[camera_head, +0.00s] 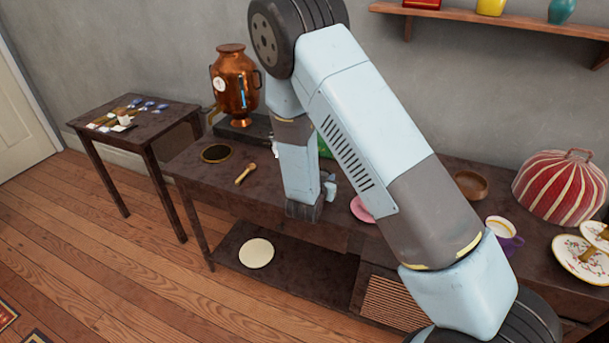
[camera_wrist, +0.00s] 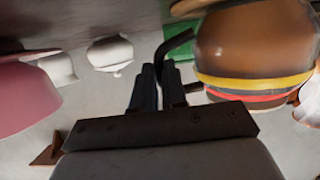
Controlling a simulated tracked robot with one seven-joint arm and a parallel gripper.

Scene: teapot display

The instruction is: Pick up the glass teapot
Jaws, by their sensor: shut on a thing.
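The glass teapot (camera_wrist: 250,48) shows in the wrist view at the upper right, with a see-through amber body, yellow and red bands low on it, and a dark curved handle. My gripper (camera_wrist: 160,70) is beside the body, its two dark fingers close together on the handle. The picture is tight here, so the exact contact is partly hidden. In the head view my arm covers the teapot and the gripper's fingers.
A dark table carries a copper urn (camera_head: 236,84), a small brush (camera_head: 245,174), a pink dish (camera_head: 362,208), a brown bowl (camera_head: 471,184), a purple-and-white cup (camera_head: 503,232) and a red striped cosy (camera_head: 562,187). A side table (camera_head: 160,125) stands left. A wall shelf (camera_head: 480,18) hangs above.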

